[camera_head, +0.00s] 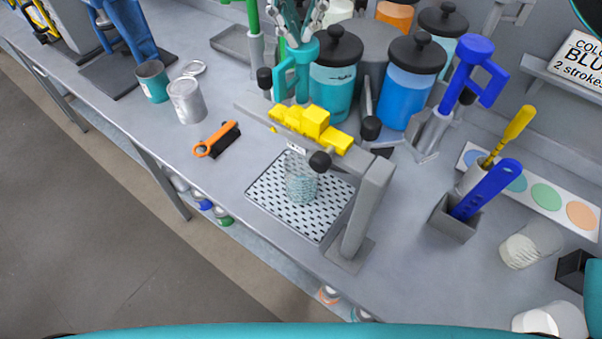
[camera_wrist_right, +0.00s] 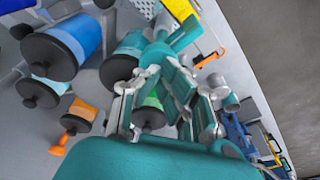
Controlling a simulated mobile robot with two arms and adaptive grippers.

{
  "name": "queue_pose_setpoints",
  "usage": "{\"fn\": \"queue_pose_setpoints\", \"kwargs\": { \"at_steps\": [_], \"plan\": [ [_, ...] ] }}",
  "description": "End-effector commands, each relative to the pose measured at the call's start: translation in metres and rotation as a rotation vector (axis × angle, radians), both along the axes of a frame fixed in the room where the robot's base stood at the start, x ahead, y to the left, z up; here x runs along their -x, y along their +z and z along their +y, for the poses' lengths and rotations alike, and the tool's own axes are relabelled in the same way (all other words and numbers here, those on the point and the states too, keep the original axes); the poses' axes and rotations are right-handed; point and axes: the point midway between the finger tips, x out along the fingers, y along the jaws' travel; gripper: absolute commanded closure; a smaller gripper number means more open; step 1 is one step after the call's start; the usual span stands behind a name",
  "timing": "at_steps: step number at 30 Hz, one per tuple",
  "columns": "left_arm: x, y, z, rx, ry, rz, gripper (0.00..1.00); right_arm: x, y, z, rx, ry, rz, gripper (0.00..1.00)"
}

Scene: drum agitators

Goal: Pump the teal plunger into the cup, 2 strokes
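My left gripper is not in view.
A yellow block (camera_head: 314,122) sits on the grey beam (camera_head: 369,160). A blue jar (camera_head: 408,85) and blue plunger (camera_head: 467,75) stand to the right. The bench around the brush is mostly clear.

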Motion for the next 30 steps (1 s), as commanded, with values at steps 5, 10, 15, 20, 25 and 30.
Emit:
{"fn": "queue_pose_setpoints", "kwargs": {
  "at_steps": [5, 10, 15, 20, 25, 30],
  "plan": [
    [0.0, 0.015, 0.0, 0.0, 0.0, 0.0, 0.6, 0.0, 0.015, 0.0, 0.002, 0.001, 0.001, 1.0],
    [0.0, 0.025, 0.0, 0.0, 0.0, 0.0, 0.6, 0.0, 0.027, 0.0, 0.002, 0.0, 0.001, 1.0],
    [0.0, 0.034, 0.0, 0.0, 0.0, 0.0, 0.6, 0.0, 0.038, 0.0, 0.001, 0.0, 0.001, 1.0],
    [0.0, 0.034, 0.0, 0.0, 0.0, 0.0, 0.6, 0.0, 0.038, 0.0, 0.001, 0.0, 0.001, 1.0],
    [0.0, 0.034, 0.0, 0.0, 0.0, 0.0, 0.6, 0.0, 0.038, 0.0, 0.0, 0.0, 0.0, 1.0],
    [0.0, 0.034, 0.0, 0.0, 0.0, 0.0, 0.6, 0.0, 0.038, 0.0, 0.0, 0.0, 0.0, 1.0]
  ]
}}
